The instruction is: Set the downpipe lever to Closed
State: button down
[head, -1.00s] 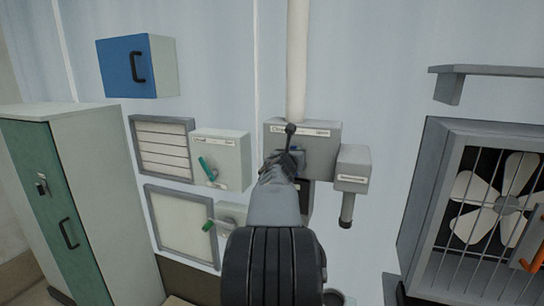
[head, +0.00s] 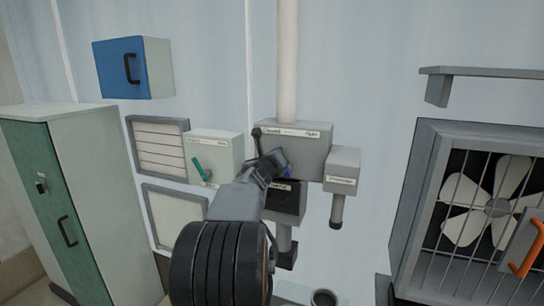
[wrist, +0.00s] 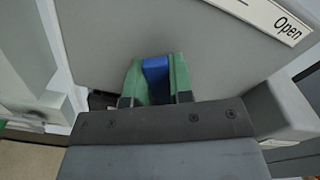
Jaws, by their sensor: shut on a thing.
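The downpipe lever's grey box (head: 312,150) hangs on the wall below a white pipe. Its top label (head: 290,132) reads Closed at the left and Open at the right. My gripper (head: 277,165) is at the lower left of the box's front. In the wrist view my gripper (wrist: 156,82) has green fingertips on both sides of a blue piece, which looks like the lever (wrist: 156,75), and is shut on it. A little blue also shows beside the fingers in the head view (head: 287,171). Most of the lever is hidden, so I cannot tell its exact angle.
A smaller labelled grey box (head: 342,165) adjoins at the right. A pale box with a green lever (head: 202,170) is close at the left. A dark labelled unit (head: 287,200) is below. A caged fan (head: 490,205) stands farther right.

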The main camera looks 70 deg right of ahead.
jog(key=c, duration=1)
grip_release()
jog(key=a+b, duration=0.2)
jog(key=a, duration=1.2)
jog(key=shift+d, duration=0.1)
